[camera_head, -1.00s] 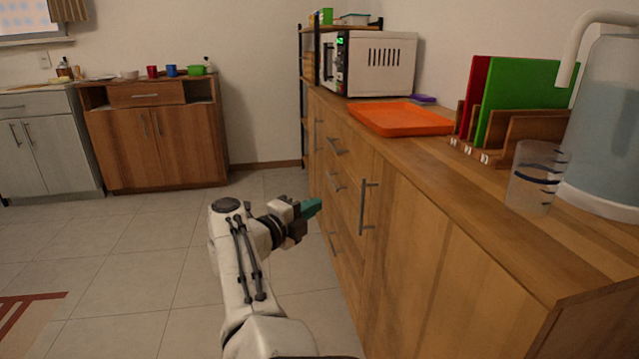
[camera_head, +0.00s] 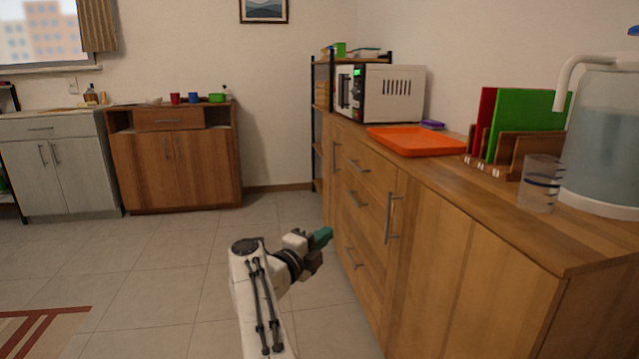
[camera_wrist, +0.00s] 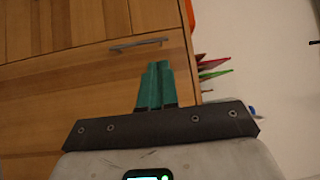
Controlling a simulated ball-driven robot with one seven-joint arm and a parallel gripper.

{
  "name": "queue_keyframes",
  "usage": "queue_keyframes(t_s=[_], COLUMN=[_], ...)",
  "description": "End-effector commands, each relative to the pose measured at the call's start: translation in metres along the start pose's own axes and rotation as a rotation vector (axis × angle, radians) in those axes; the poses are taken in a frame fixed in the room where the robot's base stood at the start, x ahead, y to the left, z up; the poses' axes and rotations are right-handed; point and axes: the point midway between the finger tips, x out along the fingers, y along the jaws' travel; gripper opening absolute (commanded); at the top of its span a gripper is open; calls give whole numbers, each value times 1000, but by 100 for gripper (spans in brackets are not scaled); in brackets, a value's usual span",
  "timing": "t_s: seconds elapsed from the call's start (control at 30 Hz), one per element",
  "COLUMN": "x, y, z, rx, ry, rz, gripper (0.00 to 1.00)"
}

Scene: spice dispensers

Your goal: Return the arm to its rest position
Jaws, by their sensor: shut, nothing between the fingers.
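My gripper (camera_head: 322,237) shows at the end of my white arm in the head view, low in front of the wooden sideboard (camera_head: 490,262). Its green fingers are shut and empty. The shut fingers also show in the wrist view (camera_wrist: 156,86), side by side, with the sideboard's wooden front and a metal handle (camera_wrist: 136,45) beyond them. My arm is bent, with its lower links cut off by the bottom edge of the head view.
On the sideboard are a microwave (camera_head: 392,94), an orange tray (camera_head: 415,141), a green board (camera_head: 530,110), a clear cup (camera_head: 540,184) and a water dispenser (camera_head: 608,140). A smaller cabinet (camera_head: 172,168) stands at the back wall.

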Motion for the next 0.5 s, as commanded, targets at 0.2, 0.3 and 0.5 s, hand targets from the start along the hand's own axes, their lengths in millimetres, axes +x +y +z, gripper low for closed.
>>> queue_keyframes(t_s=[0.2, 0.3, 0.5], x=[28, 43, 67], y=[16, 25, 54], z=[-16, -26, -53], rx=[-62, -108, -260], ry=[-71, -120, -271], rz=[-85, -133, -244], gripper=[0, 0, 0])
